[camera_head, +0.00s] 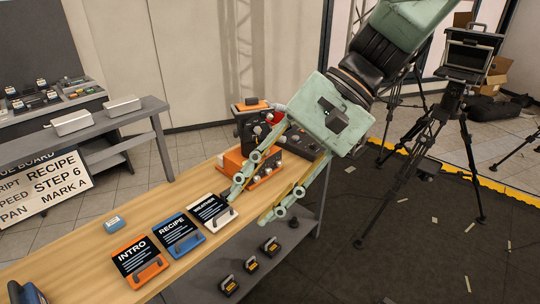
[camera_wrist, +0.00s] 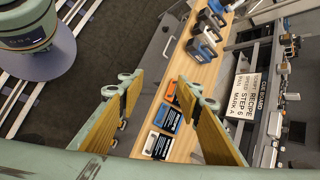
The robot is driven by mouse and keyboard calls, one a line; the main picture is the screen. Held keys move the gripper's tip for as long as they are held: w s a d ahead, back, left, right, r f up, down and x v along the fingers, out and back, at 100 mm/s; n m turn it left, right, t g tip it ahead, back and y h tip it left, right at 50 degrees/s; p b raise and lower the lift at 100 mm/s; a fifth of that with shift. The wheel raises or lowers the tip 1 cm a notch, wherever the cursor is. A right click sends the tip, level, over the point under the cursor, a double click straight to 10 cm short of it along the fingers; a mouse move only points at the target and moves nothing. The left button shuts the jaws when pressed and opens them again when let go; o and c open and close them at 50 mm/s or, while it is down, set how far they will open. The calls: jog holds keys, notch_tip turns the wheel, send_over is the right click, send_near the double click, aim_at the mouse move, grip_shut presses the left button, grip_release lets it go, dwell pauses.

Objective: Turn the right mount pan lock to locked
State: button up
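A black device with an orange top (camera_head: 253,108) and dark knobs stands at the far end of the wooden table. Below it is an orange base (camera_head: 236,163). A dark unit with pale knobs (camera_head: 297,141) sits beside it, partly behind my gripper. I cannot tell which part is the right mount's pan lock or how it is set. My gripper (camera_head: 247,207) is open and empty, its fingers wide apart in front of the orange base, near the white WEATHER card. In the wrist view the open fingers (camera_wrist: 158,78) frame the table and cards.
Orange INTRO (camera_head: 137,257), blue RECIPE (camera_head: 179,234) and white WEATHER (camera_head: 212,211) cards lie on the table (camera_head: 75,255). A small blue box (camera_head: 115,224) lies behind them. Small black blocks (camera_head: 270,246) sit on the shelf below. Tripods (camera_head: 445,115) stand at right.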

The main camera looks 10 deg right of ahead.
jog(key=w+d+f+m+t+y, duration=0.1)
jog(key=w+f+m+t+y, duration=0.15)
jog(key=w, duration=0.75)
jog(key=w+d+f+m+t+y, duration=0.1)
jog(key=w+f+m+t+y, duration=0.2)
jog(key=w, duration=0.6)
jog(key=w+d+f+m+t+y, duration=0.1)
jog(key=w+f+m+y, duration=0.2)
jog(key=w, duration=0.7)
jog(key=m+t+h+b, duration=0.2)
jog(key=m+t+h, duration=0.4)
jog(key=m+t, duration=0.4)
send_near(268, 152)
jog(key=s+d+m, duration=0.1)
jog(key=s+d, duration=0.2)
jog(key=s, duration=0.1)
jog(key=shift+s+d+r+g, duration=0.15)
jog(key=shift+g, duration=0.2)
jog(key=shift+b+x, duration=0.3)
jog(key=shift+x, duration=6.6)
